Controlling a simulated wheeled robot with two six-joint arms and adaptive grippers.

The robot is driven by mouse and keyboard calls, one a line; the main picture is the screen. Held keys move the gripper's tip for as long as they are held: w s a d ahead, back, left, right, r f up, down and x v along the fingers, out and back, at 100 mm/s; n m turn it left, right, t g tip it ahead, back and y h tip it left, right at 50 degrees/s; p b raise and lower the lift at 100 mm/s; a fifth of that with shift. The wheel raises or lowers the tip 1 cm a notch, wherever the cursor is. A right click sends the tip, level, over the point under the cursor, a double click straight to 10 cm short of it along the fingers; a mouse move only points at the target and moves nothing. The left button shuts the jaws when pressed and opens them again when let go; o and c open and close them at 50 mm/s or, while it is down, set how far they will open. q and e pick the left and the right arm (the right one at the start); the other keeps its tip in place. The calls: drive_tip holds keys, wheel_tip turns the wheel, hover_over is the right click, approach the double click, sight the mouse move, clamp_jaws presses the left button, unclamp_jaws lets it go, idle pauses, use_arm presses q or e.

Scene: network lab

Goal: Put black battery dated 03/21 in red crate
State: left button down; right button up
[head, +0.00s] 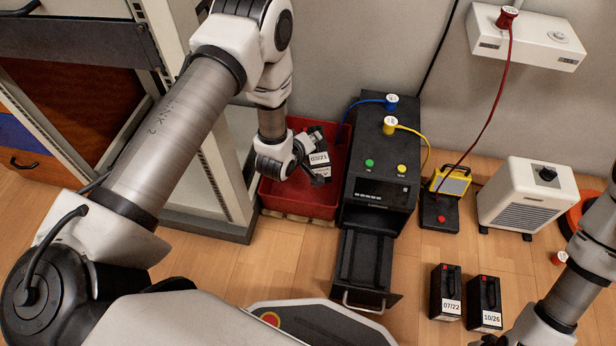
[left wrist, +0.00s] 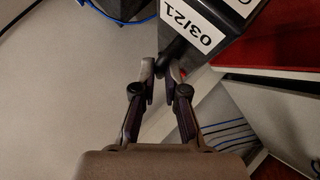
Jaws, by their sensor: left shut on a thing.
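The black battery (head: 317,150) has a white label reading 03/21. My left gripper (head: 305,158) is shut on it and holds it over the red crate (head: 282,197). In the left wrist view the fingertips (left wrist: 167,68) close on a dark part of the battery (left wrist: 233,15), whose label faces the camera. The battery looks tilted. Part of the crate is hidden by my arm and the battery. My right arm enters at the lower right, but its fingers do not show.
The black unit (head: 378,185) with an open drawer (head: 362,262) stands right of the crate. Two black batteries, 07/22 (head: 445,288) and 10/26 (head: 484,300), stand on the floor. The rack post (head: 212,120) is close left of the crate. A white heater (head: 527,195) is farther right.

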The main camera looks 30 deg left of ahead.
use_arm(q)
drive_tip(key=a+f+b, duration=0.3)
drive_tip(key=f+b, duration=0.7)
drive_tip(key=f, duration=0.4)
drive_tip(key=shift+s+f+y, duration=0.3)
drive_tip(key=shift+s+f, duration=0.1)
drive_tip(key=shift+f, duration=0.1)
drive_tip(key=c, duration=1.4)
unclamp_jaws()
drive_tip(key=shift+o, duration=0.9)
